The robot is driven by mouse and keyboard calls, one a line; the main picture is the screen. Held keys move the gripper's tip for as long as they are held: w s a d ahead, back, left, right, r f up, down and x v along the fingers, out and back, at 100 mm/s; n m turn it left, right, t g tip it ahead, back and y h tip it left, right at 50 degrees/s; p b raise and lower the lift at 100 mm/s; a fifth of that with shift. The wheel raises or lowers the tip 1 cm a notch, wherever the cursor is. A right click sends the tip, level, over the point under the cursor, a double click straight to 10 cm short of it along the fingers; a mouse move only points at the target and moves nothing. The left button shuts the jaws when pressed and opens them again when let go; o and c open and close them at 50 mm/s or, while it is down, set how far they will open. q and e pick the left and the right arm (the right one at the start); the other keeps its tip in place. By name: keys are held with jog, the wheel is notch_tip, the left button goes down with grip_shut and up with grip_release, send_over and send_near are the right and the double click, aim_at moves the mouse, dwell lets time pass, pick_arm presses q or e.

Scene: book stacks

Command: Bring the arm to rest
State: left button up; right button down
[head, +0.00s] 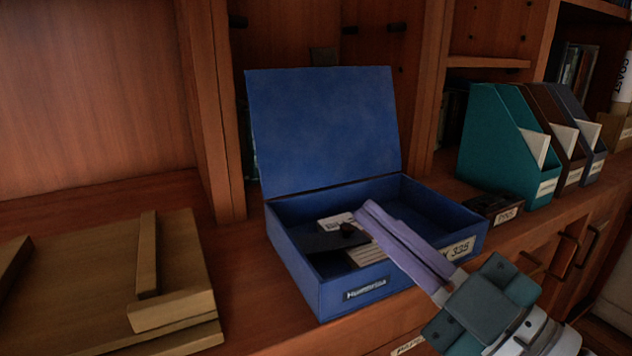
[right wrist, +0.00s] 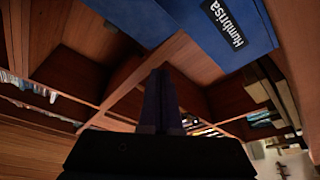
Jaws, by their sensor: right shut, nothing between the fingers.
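My right gripper (head: 366,212) reaches in from the lower right in the head view. Its long purple fingers are closed together with nothing between them, and they pass in front of the open blue box (head: 338,298). In the right wrist view the shut fingers (right wrist: 160,75) point at the wooden shelving, and part of the blue box (right wrist: 225,35) with its label shows at the top. My left gripper is not in view.
The blue box has its lid up and holds white labelled cards and a dark flat item (head: 325,243). A wooden stand (head: 178,262) lies at the left. Teal, brown and blue file holders (head: 500,140) and a small dark labelled box (head: 490,207) stand at the right.

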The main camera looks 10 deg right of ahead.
jog(key=shift+v, duration=0.85)
jog(key=shift+a+f, duration=0.1)
jog(key=shift+a, duration=0.1)
jog(key=s+d+r+m+g+h+p, duration=0.5)
jog(key=s+r+g+p, duration=0.4)
jog(key=p, duration=0.5)
jog(key=s+d+r+m+g+h+p, duration=0.2)
jog(key=s+r+m+g+h+p, duration=0.4)
jog(key=s+p, duration=0.6)
notch_tip(320, 180, up, 37)
jog(key=y+p, duration=0.1)
jog(key=p, duration=3.6)
jog(key=shift+w+m, duration=0.3)
jog(key=shift+w, duration=0.15)
jog(key=shift+d+f, duration=0.1)
jog(key=shift+f, duration=0.1)
